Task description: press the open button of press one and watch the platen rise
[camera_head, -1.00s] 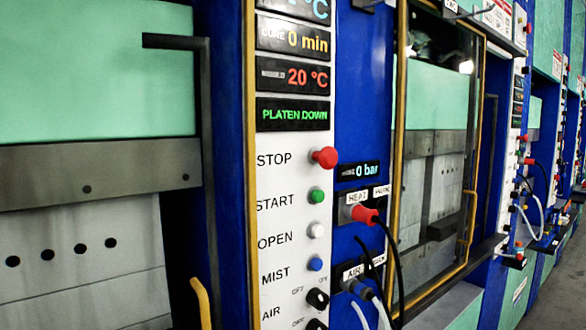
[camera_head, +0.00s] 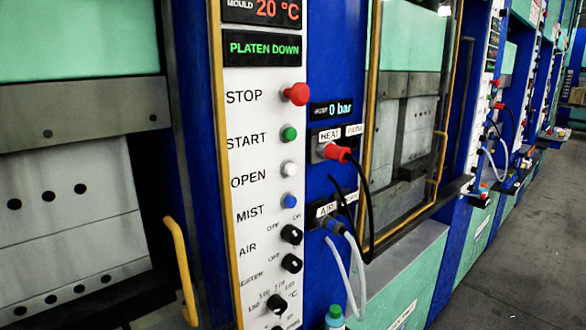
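The white control panel (camera_head: 257,215) of the nearest press stands upright left of the middle. Its white open button (camera_head: 289,169) sits beside the word OPEN, between the green start button (camera_head: 289,134) above and the blue mist button (camera_head: 289,200) below. A red stop knob (camera_head: 295,94) is above them. The display (camera_head: 265,49) reads PLATEN DOWN in green. Left of the panel, the press's grey platen (camera_head: 80,110) and the pale block (camera_head: 75,200) with dark holes show under a green part. Neither of my grippers is in view.
A yellow handle (camera_head: 181,270) stands out left of the panel. A red heat plug (camera_head: 335,152) and an air plug (camera_head: 335,225) with hanging cables jut out right of it. More presses line the right, beside open grey floor (camera_head: 520,270).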

